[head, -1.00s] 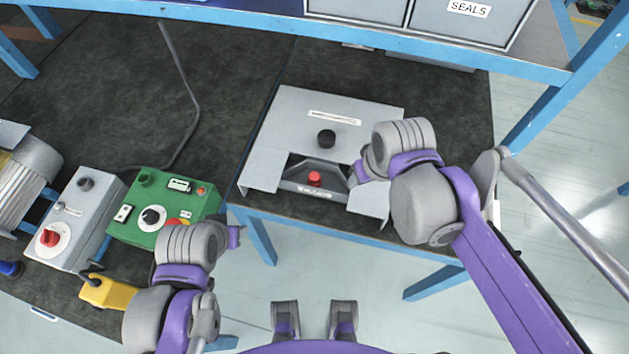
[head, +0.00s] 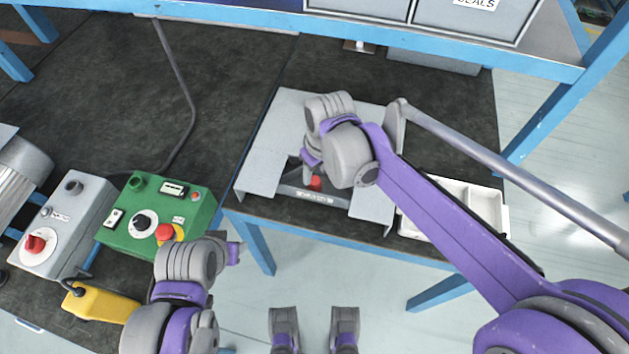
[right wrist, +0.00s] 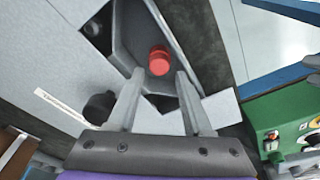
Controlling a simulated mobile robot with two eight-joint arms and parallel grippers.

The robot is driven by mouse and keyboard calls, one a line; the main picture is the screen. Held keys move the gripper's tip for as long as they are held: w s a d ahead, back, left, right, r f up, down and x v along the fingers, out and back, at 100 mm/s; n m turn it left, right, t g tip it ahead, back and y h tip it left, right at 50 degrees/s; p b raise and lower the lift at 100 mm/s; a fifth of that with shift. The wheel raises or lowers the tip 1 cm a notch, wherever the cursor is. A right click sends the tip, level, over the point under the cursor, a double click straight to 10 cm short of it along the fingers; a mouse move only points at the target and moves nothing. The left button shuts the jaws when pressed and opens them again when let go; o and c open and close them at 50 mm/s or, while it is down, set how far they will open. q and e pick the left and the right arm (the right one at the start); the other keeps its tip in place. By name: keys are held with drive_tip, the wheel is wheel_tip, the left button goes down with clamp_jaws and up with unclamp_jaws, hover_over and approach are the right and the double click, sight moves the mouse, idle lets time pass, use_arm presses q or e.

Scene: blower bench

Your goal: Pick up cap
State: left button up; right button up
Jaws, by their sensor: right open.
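A small red cap-like cylinder (head: 316,182) stands in the front recess of a grey sheet-metal cover (head: 262,170). It also shows in the right wrist view (right wrist: 158,60), just beyond and between my fingertips. My right gripper (right wrist: 160,76) is open and empty, pointing at the red piece without visibly holding it. In the head view my right gripper (head: 312,162) is partly hidden by its own wrist. A black knob (right wrist: 98,108) on the cover lies beside one finger in the wrist view; my arm hides it in the head view. My left gripper (head: 234,252) is near the bench's front edge; its jaws are unclear.
A green control box (head: 145,240), a grey switch box (head: 60,245) and a yellow piece (head: 100,303) stand at the left. A white tray (head: 505,222) lies right of the cover, partly behind my right arm. A blue shelf beam (head: 400,44) crosses above the bench.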

sight(314, 180)
drive_tip(key=f, duration=0.3)
drive_tip(key=shift+w+a+f, duration=0.15)
drive_tip(key=shift+w+f, duration=0.15)
drive_tip(key=shift+f, duration=0.1)
clamp_jaws()
drive_tip(key=shift+r, duration=0.1)
wheel_tip(314, 180, up, 10)
drive_tip(key=p, duration=0.1)
